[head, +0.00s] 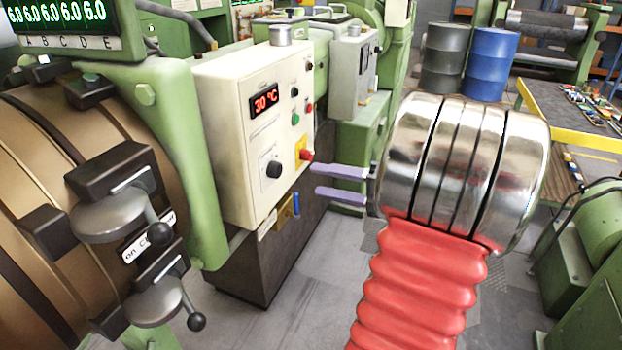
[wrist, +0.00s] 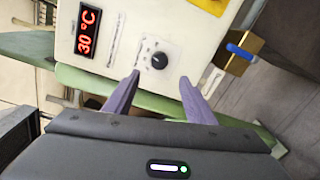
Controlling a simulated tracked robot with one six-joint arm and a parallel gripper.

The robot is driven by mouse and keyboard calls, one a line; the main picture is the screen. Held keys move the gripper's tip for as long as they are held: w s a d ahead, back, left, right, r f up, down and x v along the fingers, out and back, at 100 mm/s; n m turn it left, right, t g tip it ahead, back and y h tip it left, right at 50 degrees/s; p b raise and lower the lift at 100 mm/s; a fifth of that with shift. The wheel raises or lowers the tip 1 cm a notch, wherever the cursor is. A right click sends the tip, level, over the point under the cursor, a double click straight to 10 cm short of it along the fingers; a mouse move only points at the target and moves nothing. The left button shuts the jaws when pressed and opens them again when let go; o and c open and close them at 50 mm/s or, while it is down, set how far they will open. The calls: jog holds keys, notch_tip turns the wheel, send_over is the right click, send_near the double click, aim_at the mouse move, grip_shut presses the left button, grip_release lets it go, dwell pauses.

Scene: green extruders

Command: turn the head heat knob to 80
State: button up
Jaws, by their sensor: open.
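The head heat knob (head: 273,169) is a small black dial on the cream control box (head: 226,140). The red display (head: 265,99) above it reads 30 °C. In the wrist view the knob (wrist: 159,61) sits just beyond the fingertips, a little nearer the left finger in the picture, and the display (wrist: 88,31) is at the upper left. My gripper (head: 316,182) has two purple fingers, parted and empty, to the right of the box in the head view. In the wrist view my gripper (wrist: 160,78) is apart from the knob. The knob's scale marks are too small to read.
A red button on a yellow plate (head: 303,152) is on the box's edge near my fingers. A blue-handled brass part (head: 287,209) sits below. Green machinery (head: 185,150) stands at the left. Grey floor (head: 310,285) lies open below my gripper.

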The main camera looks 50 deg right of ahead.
jog(key=shift+v, duration=1.4)
